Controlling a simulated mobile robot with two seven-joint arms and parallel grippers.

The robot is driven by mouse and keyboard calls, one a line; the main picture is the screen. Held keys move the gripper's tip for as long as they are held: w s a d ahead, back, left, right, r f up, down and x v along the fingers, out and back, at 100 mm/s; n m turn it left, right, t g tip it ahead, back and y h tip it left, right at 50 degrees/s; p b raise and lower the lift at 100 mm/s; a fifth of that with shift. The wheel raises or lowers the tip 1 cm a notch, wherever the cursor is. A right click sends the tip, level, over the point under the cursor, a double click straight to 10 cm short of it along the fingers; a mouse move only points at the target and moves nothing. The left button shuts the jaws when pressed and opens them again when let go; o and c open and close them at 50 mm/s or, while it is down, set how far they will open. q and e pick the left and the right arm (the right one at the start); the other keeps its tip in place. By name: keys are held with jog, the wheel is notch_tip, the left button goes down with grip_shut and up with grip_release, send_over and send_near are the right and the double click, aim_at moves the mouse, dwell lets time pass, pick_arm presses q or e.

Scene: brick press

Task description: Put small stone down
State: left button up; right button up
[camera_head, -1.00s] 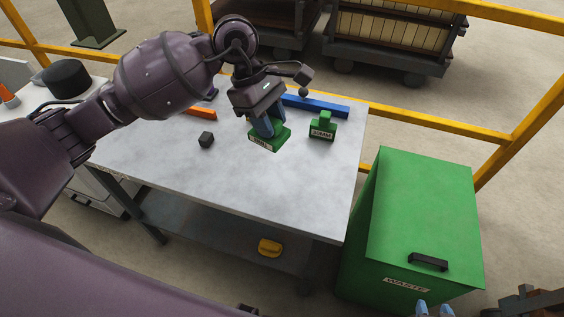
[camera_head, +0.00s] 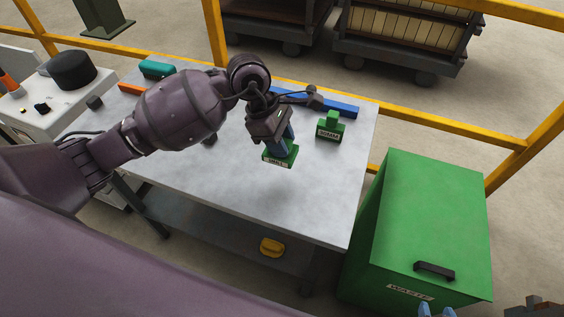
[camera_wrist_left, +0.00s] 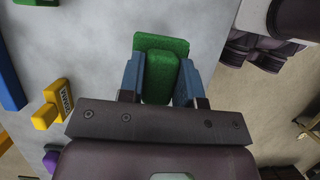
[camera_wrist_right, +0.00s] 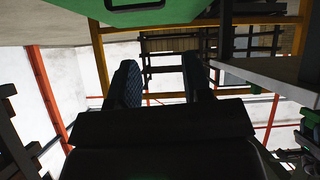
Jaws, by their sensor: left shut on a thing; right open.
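The small stone is a green block with a handle and a pale label (camera_head: 279,158). My left gripper (camera_head: 279,138) is shut on its handle and holds it over the grey table. A dark shadow lies on the table in front of it, and a small gap below it seems likely. In the left wrist view the green stone (camera_wrist_left: 160,75) sits between the blue fingers (camera_wrist_left: 160,92). The fingertips of my right gripper (camera_head: 437,309) show at the bottom edge. In the right wrist view this gripper (camera_wrist_right: 162,78) is open and empty.
Another labelled green block (camera_head: 331,127) stands to the right, near a blue bar (camera_head: 320,100). A yellow labelled block (camera_wrist_left: 52,105) and a purple one (camera_wrist_left: 50,160) show in the left wrist view. A green waste bin (camera_head: 430,220) stands right of the table (camera_head: 310,205). The table's front is clear.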

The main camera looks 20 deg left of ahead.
pick_arm(q)
jog(key=shift+f+b, duration=0.3)
jog(key=shift+f, duration=3.6)
jog(key=shift+f, duration=0.2)
jog(key=o, duration=1)
jog(key=shift+c, duration=0.2)
jog(key=shift+r, duration=0.15)
jog(key=v, duration=1.2)
